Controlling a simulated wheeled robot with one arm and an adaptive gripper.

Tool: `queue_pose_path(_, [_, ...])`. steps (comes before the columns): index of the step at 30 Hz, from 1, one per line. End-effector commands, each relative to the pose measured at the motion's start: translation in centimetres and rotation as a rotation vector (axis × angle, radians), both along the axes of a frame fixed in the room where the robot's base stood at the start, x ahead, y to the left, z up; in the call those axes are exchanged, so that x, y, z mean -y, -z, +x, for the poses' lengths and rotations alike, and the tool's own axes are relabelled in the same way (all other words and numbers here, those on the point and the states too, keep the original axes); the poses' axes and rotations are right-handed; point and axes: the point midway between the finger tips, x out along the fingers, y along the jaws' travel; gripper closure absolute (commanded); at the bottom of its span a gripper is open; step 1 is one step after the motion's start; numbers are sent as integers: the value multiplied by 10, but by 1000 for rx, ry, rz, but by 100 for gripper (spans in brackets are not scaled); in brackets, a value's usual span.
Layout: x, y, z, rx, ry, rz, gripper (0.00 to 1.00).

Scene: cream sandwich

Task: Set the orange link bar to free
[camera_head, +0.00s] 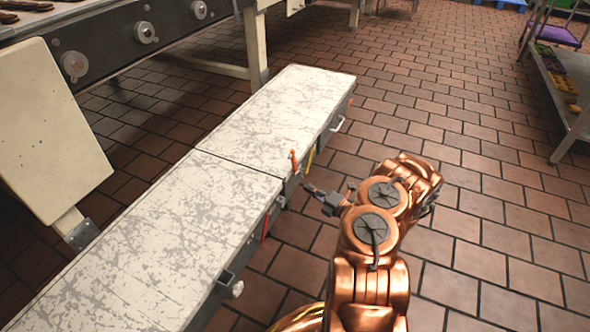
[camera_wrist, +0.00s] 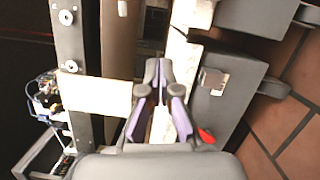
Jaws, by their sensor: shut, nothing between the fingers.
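The orange link bar (camera_head: 293,160) is a small upright piece at the near-right edge of the long conveyor (camera_head: 195,215), by the seam between its two sections. My gripper (camera_head: 308,187) is just right of and below the bar in the head view, apart from it in the picture. In the wrist view my gripper (camera_wrist: 158,68) has its grey fingertips together, with purple inner pads behind them and nothing held. I cannot make out the orange bar in the wrist view; the fingers may hide it.
A yellow bar (camera_head: 308,163) and a red bar (camera_head: 266,228) sit on the conveyor's side. A red piece (camera_wrist: 206,135) shows beside my fingers in the wrist view. A metal shelf (camera_head: 568,95) stands at the right. The tiled floor (camera_head: 470,190) between is clear.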

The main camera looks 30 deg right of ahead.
Motion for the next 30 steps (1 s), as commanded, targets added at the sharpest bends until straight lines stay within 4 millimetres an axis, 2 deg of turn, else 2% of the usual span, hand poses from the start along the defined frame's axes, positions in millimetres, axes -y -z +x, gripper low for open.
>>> queue_pose_path(16, [-30,-2,89,2,-7,-3,100])
queue_pose_path(21, [-8,-7,98,1,-2,-3,100])
queue_pose_path(30, [5,-13,106,1,-2,-2,100])
